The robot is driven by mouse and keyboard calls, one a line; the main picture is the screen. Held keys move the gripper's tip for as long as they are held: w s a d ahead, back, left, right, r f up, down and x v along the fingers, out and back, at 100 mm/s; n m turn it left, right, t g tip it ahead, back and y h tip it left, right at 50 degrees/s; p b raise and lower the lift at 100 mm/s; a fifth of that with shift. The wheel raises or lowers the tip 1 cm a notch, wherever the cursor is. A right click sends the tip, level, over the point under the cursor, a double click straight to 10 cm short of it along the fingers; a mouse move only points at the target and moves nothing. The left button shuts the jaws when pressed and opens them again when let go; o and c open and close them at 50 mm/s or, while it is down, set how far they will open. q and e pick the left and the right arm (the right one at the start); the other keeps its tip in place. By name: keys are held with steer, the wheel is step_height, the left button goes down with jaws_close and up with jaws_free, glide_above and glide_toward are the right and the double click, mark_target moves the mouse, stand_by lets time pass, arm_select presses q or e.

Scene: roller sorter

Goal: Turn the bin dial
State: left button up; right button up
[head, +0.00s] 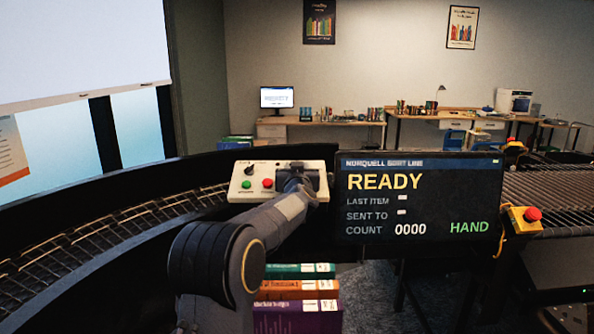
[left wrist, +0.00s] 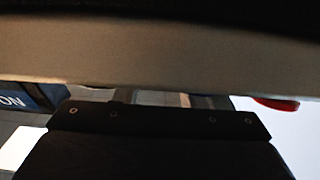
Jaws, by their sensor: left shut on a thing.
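The cream control panel (head: 238,193) stands behind the curved conveyor's inner edge in the head view. It has a small black knob (head: 250,169), a green button (head: 246,184) and a red button (head: 267,184) on its left part. My left arm reaches up from below, and my left gripper (head: 300,175) is at the panel's right part, shut on the bin dial. The gripper hides the dial, so its pointer setting cannot be read. A blurred beige band (left wrist: 160,55) fills the upper left wrist view, too close to show the dial. My right gripper is out of view.
A screen (head: 418,200) right beside the panel reads READY, count 0000, HAND. A roller conveyor (head: 90,240) curves along the left. A red stop button (head: 532,214) on a yellow box sits at right. Stacked books (head: 297,315) lie below my arm.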

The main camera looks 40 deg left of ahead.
arm_select(q)
steer(key=o, duration=1)
steer(key=b+v, duration=0.1)
steer(key=v, duration=0.6)
steer(key=shift+s+d+f, duration=0.1)
steer(key=shift+s+d, duration=0.15)
steer(key=shift+s, duration=0.05)
